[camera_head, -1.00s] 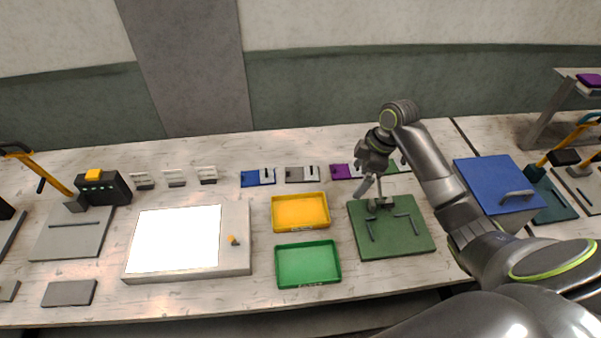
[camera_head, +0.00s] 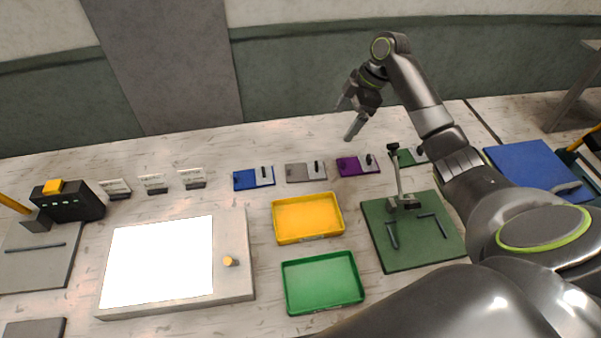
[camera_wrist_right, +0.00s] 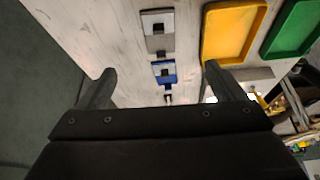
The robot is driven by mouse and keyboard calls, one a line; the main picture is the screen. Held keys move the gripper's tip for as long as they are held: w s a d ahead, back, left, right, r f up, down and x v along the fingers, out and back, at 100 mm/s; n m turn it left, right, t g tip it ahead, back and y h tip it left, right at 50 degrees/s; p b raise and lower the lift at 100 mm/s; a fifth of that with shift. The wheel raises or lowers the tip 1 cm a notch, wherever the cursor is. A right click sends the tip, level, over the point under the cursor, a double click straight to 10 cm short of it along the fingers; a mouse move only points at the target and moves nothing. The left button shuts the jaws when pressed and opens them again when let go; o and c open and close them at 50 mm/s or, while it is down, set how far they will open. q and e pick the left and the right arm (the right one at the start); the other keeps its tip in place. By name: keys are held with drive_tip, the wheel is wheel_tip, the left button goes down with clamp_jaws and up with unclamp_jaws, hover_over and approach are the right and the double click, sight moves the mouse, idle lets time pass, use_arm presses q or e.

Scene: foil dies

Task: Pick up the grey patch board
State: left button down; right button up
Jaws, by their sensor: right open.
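The grey patch board (camera_head: 306,172) lies flat on the table, between a blue patch board (camera_head: 254,178) and a purple patch board (camera_head: 358,165). It has a small black upright piece on it. In the right wrist view the grey patch board (camera_wrist_right: 157,30) shows at the top middle, with the blue one (camera_wrist_right: 164,73) below it between the fingers. My right gripper (camera_head: 347,119) is open and empty, raised above the table behind and right of the grey board. My left gripper is not in view.
A yellow tray (camera_head: 308,238) and a green tray (camera_head: 322,311) stand in front of the boards. A green mat (camera_head: 400,266) with a small upright stand is at right. A white lit panel (camera_head: 160,262) is at left. A blue box (camera_head: 540,165) is far right.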

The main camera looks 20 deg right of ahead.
drive_tip(key=f, duration=0.1)
drive_tip(key=p, duration=0.4)
approach(315, 164)
drive_tip(key=x, duration=0.4)
drive_tip(key=shift+w+d+f, duration=0.1)
drive_tip(key=shift+w+f, duration=0.15)
drive_tip(key=shift+f, duration=0.15)
drive_tip(key=shift+a+f, duration=0.2)
drive_tip(key=shift+f, duration=0.1)
drive_tip(key=p+x, duration=0.1)
drive_tip(key=x, duration=0.2)
drive_tip(key=shift+s+a+f+p, duration=0.1)
drive_tip(key=shift+a+p, duration=0.1)
drive_tip(key=shift+p, duration=0.1)
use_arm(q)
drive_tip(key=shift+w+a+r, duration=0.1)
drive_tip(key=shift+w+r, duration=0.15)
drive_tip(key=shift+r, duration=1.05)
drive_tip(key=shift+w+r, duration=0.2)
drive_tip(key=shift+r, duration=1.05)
use_arm(e)
drive_tip(key=shift+a+f, duration=0.2)
drive_tip(key=shift+f, duration=0.5)
drive_tip(key=c, duration=1.1)
